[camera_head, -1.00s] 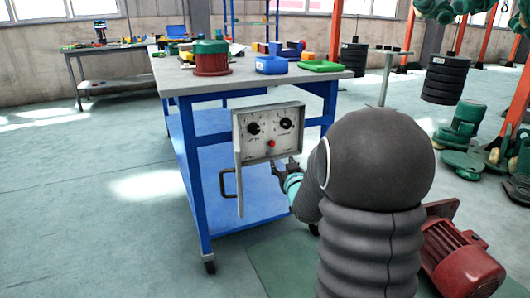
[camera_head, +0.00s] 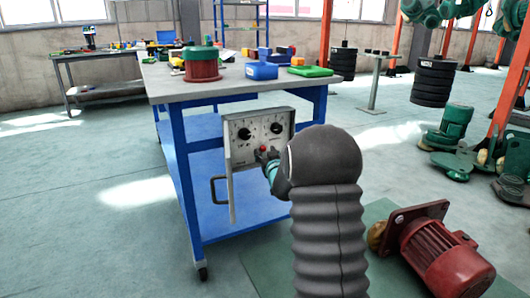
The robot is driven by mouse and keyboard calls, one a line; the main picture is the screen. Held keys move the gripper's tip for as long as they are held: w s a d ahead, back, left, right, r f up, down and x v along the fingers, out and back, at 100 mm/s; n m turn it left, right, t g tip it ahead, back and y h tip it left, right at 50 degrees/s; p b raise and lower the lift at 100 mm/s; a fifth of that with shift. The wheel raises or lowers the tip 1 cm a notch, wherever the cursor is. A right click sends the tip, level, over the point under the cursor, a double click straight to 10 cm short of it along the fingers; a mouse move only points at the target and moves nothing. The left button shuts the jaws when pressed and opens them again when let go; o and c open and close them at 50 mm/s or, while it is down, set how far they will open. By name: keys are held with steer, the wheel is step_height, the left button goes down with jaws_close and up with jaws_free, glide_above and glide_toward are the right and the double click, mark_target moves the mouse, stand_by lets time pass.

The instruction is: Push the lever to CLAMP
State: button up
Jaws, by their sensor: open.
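A grey control panel (camera_head: 256,122) hangs at the end of the blue workbench. It has two black round knobs, a left one (camera_head: 244,134) and a right one (camera_head: 276,128), and a red button (camera_head: 263,149) below them. A long narrow grey strip (camera_head: 232,195) runs down from the panel's left edge. I cannot tell which part is the lever, and the CLAMP marking is too small to read. My gripper (camera_head: 265,156) is open at the panel's lower middle, close to the red button. Its fingers are small and dark here, and I cannot tell whether they touch the panel.
The workbench (camera_head: 180,88) carries a green and red drum (camera_head: 201,66), a blue bin (camera_head: 261,71) and a green tray (camera_head: 310,71). A red motor (camera_head: 446,258) lies on the floor at right. Floor at left is clear.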

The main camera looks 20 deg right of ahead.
mark_target(268, 150)
steer(key=shift+w, duration=0.65)
jaws_close()
steer(key=shift+d+m, duration=0.2)
steer(key=shift+m, duration=0.1)
steer(key=shift+d+f+m+g+y+p, duration=0.2)
steer(key=shift+d+m+p, duration=0.3)
steer(key=shift+m, duration=0.65)
steer(key=shift+d+f+m+g+y+p, duration=0.25)
steer(key=shift+m+p, duration=0.5)
steer(key=shift+m, duration=0.45)
steer(key=shift+d+f+m+g+y+p, duration=0.15)
steer(key=shift+d+m+p, duration=0.4)
steer(key=shift+m, duration=0.6)
